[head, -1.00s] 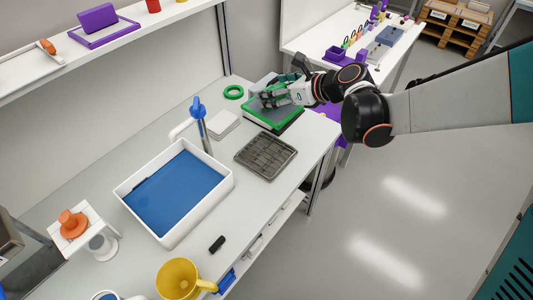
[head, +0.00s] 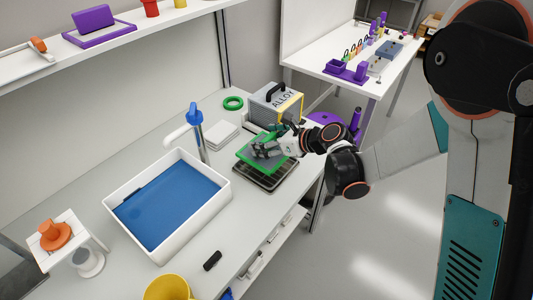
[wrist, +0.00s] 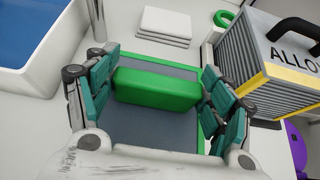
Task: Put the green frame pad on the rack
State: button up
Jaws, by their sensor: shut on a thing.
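The green frame pad (head: 246,157) is a flat grey plate with a green rim and a raised green block on top. My gripper (head: 267,150) is shut on the pad's green block, which shows between the fingers in the wrist view (wrist: 157,88). The dark rack (head: 264,180) lies on the counter under the pad. The pad covers the rack's back part and looks slightly tilted. I cannot tell whether the pad touches the rack.
A grey box marked ALLOY (head: 277,103) stands just behind the pad. White stacked plates (head: 222,135), a green ring (head: 233,103) and a blue-topped tap (head: 195,117) are nearby. The white sink tray (head: 168,205) is to the left. Counter in front of the rack is clear.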

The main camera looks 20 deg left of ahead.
jog(key=shift+f+b, duration=0.85)
jog(key=shift+f, duration=1.25)
jog(key=shift+f, duration=0.15)
jog(key=o, duration=1.2)
jog(key=shift+o, duration=0.2)
jog(key=shift+r, duration=0.2)
jog(key=p+v, duration=0.4)
jog(key=v, duration=0.8)
